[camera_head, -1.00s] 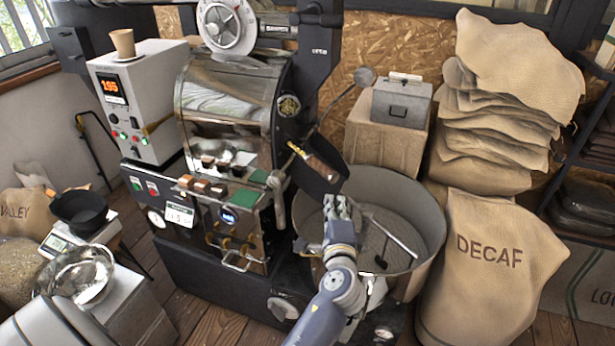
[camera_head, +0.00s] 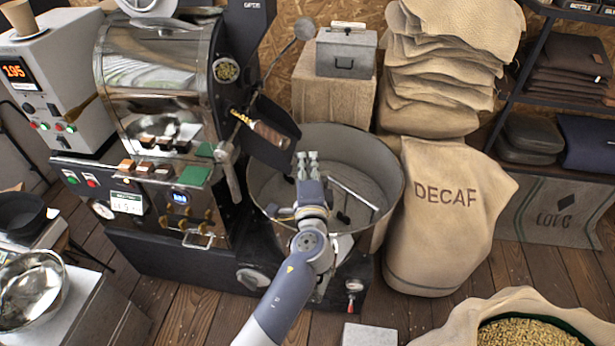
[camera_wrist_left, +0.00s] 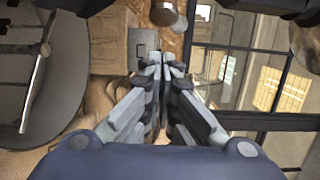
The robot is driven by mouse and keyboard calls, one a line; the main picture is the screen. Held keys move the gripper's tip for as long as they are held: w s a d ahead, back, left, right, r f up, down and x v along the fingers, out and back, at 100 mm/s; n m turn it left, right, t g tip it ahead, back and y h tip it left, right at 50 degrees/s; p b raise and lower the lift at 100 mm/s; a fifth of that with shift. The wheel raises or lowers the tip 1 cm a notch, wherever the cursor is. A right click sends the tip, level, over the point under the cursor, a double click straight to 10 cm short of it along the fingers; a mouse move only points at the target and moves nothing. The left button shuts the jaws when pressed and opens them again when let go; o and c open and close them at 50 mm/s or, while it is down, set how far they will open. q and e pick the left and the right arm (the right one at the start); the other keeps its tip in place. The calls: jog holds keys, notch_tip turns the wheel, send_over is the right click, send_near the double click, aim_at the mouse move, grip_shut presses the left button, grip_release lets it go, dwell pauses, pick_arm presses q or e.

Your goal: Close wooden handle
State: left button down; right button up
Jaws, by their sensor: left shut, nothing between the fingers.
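The roaster (camera_head: 155,82) has a dark chute (camera_head: 278,150) hanging over the round cooling bin (camera_head: 388,190). A brown wooden-looking handle (camera_head: 240,117) with a metal part shows at the chute's upper left; whether it is open or shut, I cannot tell. My left gripper (camera_head: 308,158) is over the bin, right of the chute and apart from the handle. In the left wrist view the left gripper (camera_wrist_left: 163,66) has its fingers together with nothing between them. My right gripper is not in view.
A lever with a round knob (camera_head: 305,28) rises behind the chute. A grey metal box (camera_head: 346,52) stands on a tan block behind the bin. The DECAF sack (camera_head: 440,225) is right of the bin. An open bean sack (camera_head: 470,315) is at lower right.

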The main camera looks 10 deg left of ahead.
aim_at(263, 136)
pick_arm(q)
jog(key=w+a, duration=0.3)
jog(key=a, duration=0.1)
jog(key=w+a, duration=0.3)
jog(key=a, duration=0.1)
jog(key=w+a, duration=0.2)
jog(key=a, duration=0.3)
jog(key=shift+w, duration=0.4)
jog(key=shift+r, duration=0.15)
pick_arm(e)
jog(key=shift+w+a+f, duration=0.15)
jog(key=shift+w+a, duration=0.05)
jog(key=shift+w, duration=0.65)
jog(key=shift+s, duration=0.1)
